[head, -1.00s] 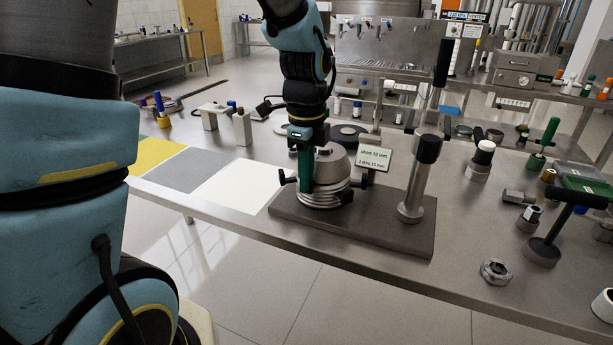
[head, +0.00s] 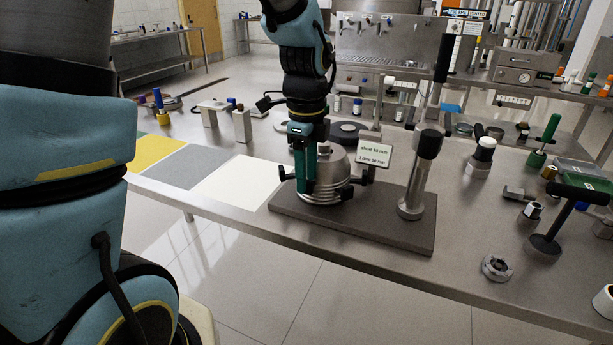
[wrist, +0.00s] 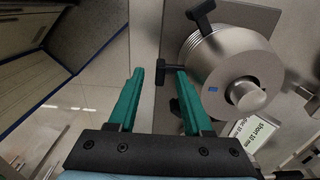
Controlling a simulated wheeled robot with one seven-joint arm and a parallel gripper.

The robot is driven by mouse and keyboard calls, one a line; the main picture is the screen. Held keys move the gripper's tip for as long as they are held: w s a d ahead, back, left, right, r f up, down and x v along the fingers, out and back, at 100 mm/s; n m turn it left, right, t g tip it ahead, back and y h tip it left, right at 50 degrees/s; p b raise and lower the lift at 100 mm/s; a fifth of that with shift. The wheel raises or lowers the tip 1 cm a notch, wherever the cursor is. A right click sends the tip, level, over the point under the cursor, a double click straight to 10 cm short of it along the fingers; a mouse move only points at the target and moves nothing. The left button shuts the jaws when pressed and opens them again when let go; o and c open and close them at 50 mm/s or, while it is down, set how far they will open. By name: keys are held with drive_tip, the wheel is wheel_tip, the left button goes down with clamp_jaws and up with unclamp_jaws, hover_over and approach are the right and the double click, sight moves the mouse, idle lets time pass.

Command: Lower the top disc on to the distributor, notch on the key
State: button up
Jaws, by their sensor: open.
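The top disc (wrist: 213,62) is a grey metal cone on the stack in the wrist view, with a small blue mark on its slope. It also shows in the head view (head: 333,172). The distributor's central stub (wrist: 246,94) rises through its middle. Black-ended side handles (wrist: 203,14) stick out from the stack. My gripper (wrist: 160,72) is open, its teal fingers apart beside the cone, with one black handle end near the fingertips. In the head view my gripper (head: 306,182) stands against the stack's left side. The notch and key cannot be made out.
The stack stands on a dark base plate (head: 395,228) with an upright black-topped post (head: 418,180) at its right and a small sign (head: 375,154) behind. A white mat (head: 240,183) lies left. Loose tools and a ring nut (head: 496,267) lie right.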

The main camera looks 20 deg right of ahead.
wheel_tip(320, 180, up, 10)
drive_tip(key=b, duration=0.1)
idle(0.5)
drive_tip(key=a+f+n, duration=0.5)
drive_tip(key=a+n, duration=0.7)
drive_tip(key=w+a+f+n+t, duration=0.1)
drive_tip(key=a+f+n, duration=0.5)
drive_tip(key=a+n, duration=0.7)
drive_tip(key=shift+a+f+n+t, duration=0.15)
drive_tip(key=shift+a+n+t, duration=0.05)
drive_tip(key=shift+n+t, duration=0.1)
drive_tip(key=shift+w, duration=0.15)
